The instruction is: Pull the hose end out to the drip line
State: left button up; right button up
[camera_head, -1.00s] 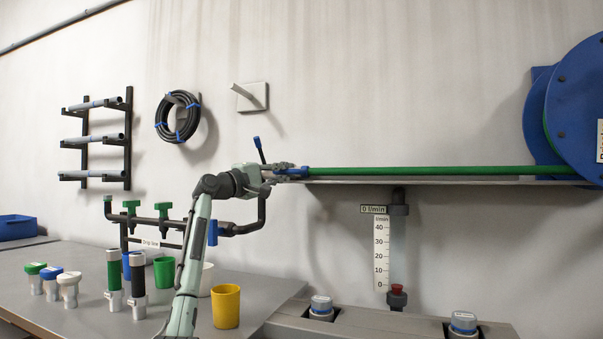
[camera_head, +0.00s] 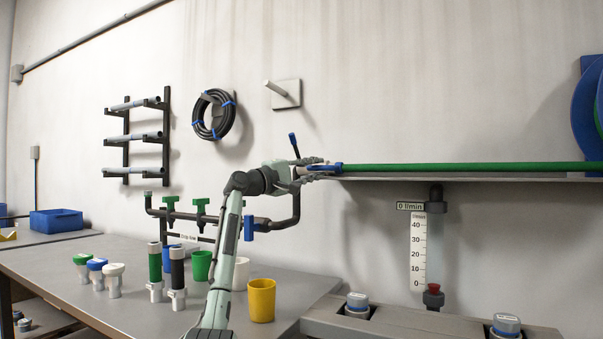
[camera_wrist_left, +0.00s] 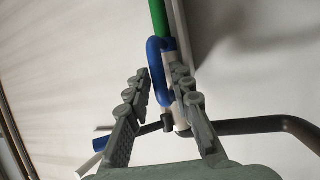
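The green hose (camera_head: 450,167) lies along the wall shelf and ends at the left in a blue looped end (camera_head: 328,168). My left gripper (camera_head: 316,170) is at this end, by the shelf's left edge. The drip line manifold (camera_head: 181,215), dark pipe with green valves and a label, stands on the bench behind my left arm. Its pipe bends up near my gripper. My right gripper is not in view.
A yellow cup (camera_head: 261,300), green cup (camera_head: 202,266) and several capped fittings stand on the bench (camera_head: 60,268). A flow gauge (camera_head: 418,250) hangs below the shelf (camera_head: 470,179). The hose reel (camera_head: 590,110) is far right.

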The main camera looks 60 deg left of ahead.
pick_arm(q)
jog(key=v, duration=1.1)
jog(key=shift+s, duration=0.2)
